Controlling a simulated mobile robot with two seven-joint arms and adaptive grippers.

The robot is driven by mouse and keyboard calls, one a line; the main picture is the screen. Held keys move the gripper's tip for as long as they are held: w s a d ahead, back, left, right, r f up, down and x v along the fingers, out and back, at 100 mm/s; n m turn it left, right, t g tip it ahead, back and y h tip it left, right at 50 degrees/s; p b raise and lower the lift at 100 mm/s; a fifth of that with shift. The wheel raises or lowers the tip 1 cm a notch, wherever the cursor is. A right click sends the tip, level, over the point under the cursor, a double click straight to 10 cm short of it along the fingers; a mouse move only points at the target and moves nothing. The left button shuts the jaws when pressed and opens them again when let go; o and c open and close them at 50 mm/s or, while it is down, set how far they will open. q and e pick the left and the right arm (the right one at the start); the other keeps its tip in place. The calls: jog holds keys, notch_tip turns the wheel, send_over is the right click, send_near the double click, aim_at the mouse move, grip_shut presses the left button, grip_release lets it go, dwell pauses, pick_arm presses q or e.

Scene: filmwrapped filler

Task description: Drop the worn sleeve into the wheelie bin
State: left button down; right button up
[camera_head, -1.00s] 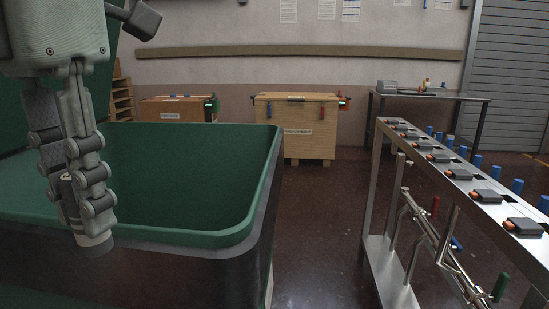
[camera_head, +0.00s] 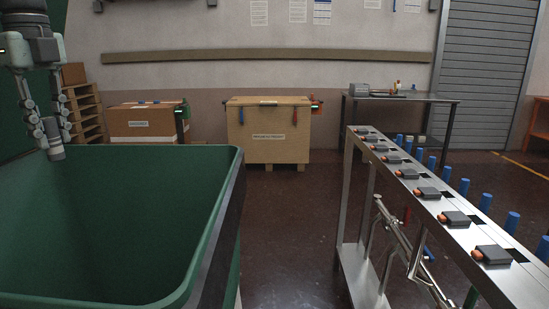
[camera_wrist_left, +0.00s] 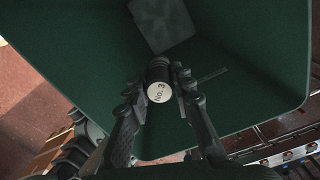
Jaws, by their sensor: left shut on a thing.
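My left gripper (camera_head: 46,136) hangs at the left of the head view, pointing down, shut on the worn sleeve (camera_head: 55,150). The sleeve is a short dark cylinder. In the left wrist view the sleeve (camera_wrist_left: 158,84) sits between the fingertips, its pale end face marked "No. 3". The open green wheelie bin (camera_head: 205,215) fills the lower left of the head view. In the wrist view the sleeve is above the bin's green interior (camera_wrist_left: 240,40), apart from the walls. My right gripper is not in view.
In the wrist view a grey flat patch (camera_wrist_left: 162,22) and a thin dark piece (camera_wrist_left: 212,76) show inside the bin. A metal rack (camera_head: 440,205) with several dark blocks stands at right. Dark floor (camera_head: 300,240) lies clear between bin and rack.

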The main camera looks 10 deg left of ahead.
aim_at(59, 160)
pick_arm(q)
jog(key=shift+f, duration=2.65)
jog(key=c, duration=1.2)
grip_release()
jog(key=shift+r, duration=0.1)
notch_tip(59, 160, up, 12)
jog(key=shift+f, duration=0.1)
